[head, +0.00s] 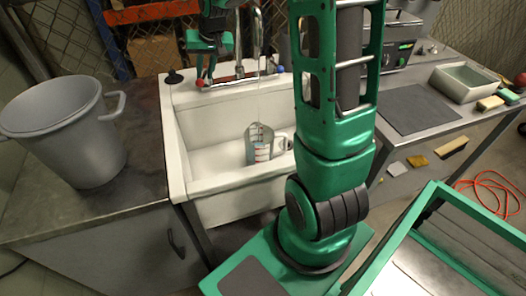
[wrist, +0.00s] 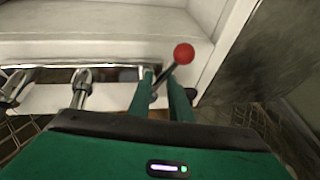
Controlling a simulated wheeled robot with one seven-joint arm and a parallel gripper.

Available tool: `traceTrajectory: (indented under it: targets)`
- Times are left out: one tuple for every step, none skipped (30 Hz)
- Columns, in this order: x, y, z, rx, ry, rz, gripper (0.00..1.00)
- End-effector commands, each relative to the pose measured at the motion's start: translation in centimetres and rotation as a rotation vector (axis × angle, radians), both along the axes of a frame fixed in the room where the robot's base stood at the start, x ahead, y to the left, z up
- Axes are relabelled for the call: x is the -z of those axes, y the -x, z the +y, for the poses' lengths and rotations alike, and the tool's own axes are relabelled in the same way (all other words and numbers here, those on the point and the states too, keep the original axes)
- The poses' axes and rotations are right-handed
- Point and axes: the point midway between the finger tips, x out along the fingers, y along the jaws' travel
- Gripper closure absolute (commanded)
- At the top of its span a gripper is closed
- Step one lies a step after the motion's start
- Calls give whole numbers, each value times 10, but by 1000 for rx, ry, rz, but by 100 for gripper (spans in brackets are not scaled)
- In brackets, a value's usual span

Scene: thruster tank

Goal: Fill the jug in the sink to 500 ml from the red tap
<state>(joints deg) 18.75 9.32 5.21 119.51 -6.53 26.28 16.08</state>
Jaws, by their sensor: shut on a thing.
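A clear jug (head: 258,145) with red marks stands in the white sink (head: 178,150) below the chrome spout (head: 254,32). A thin, pale stream (head: 260,98) seems to run from the spout into it. Bluish content shows low in the jug, but I cannot read its level. My gripper (head: 205,76) is at the red tap (head: 200,83) on the left end of the chrome bar. In the wrist view, my gripper (wrist: 162,88) is shut on the lever of the red-knobbed tap (wrist: 183,53), with the knob just beyond the fingertips.
A blue tap (head: 280,69) sits at the right end of the bar. A big grey pot (head: 62,130) stands on the left counter. My arm crosses in front of the sink's right side. A grey tub (head: 463,82) and sponges lie on the right counter.

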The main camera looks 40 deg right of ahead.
Motion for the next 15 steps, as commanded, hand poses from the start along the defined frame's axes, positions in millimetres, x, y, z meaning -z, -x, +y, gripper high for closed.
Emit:
traceTrajectory:
  targets:
    - [-3, -3, 2, -6, 0, -9, 100]
    - [-3, -3, 2, -6, 0, -9, 100]
    - [-3, -3, 2, -5, 0, -9, 100]
    - [-3, -3, 2, -5, 0, -10, 100]
    - [-3, -3, 1, -5, 1, -9, 100]
    - [-3, -3, 1, -4, 1, -9, 100]
    - [-3, -3, 1, -4, 1, -10, 100]
    - [-3, -3, 1, -4, 1, -10, 100]
    - [-3, -3, 0, -2, 1, -10, 100]
    - [-4, -2, -2, -2, 1, -10, 100]
    - [-4, -1, -4, -1, 1, -11, 100]
    - [-4, 0, -7, -1, 2, -10, 100]
    - [-4, 1, -10, 0, 2, -10, 100]
    - [-3, 2, -13, 1, 2, -10, 100]
    - [-3, 4, -16, 2, 2, -11, 100]
